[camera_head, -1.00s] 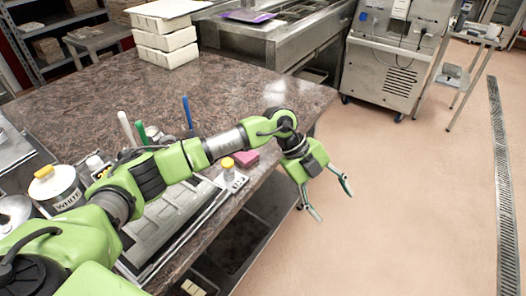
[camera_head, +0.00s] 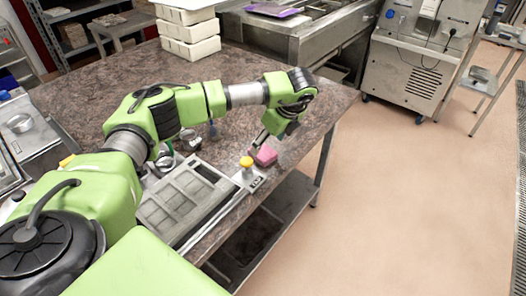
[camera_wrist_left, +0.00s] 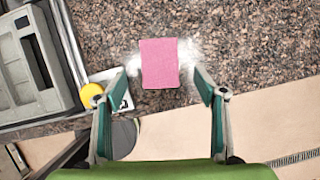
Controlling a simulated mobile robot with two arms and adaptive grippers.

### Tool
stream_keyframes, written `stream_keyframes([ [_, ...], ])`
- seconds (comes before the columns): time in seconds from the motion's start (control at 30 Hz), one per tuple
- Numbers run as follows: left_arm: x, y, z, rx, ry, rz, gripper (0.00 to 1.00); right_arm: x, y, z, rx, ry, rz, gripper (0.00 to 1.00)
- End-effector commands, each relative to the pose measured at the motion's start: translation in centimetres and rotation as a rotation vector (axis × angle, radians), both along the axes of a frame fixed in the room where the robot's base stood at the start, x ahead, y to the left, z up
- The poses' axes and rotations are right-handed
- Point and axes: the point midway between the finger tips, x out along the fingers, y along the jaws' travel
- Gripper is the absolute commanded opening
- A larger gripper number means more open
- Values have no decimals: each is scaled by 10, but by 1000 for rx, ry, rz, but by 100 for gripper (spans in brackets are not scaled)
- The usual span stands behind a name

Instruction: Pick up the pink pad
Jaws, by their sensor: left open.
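My left gripper (camera_wrist_left: 164,85) is open and empty, with one finger on each side of the pad's lower end in that view. In the head view the left gripper (camera_head: 262,146) points down at the pad, and its fingers are partly hidden. My right gripper is not in view.
A grey mould tray (camera_head: 187,202) lies further left along the edge. White stacked blocks (camera_head: 190,38) stand at the back. Open tabletop (camera_head: 325,95) lies to the right.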

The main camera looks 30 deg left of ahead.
Motion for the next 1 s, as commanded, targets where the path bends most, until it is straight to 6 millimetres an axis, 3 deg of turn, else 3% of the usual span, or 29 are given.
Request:
stream_keyframes([
  [0.17, 0, 5, -10, 1, 4, 2, 65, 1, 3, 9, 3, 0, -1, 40],
  [0.3, 2, 13, -28, 1, 4, 1, 65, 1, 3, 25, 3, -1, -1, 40],
  [0.43, 4, 19, -46, 0, 3, 2, 65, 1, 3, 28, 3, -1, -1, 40],
  [0.73, 5, 21, -53, -1, 0, 0, 65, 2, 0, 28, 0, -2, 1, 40],
  [0.9, 5, 20, -53, -1, 0, 0, 26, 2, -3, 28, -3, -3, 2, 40],
  [1.0, 5, 20, -52, -1, 0, 0, 26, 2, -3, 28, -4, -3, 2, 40],
])
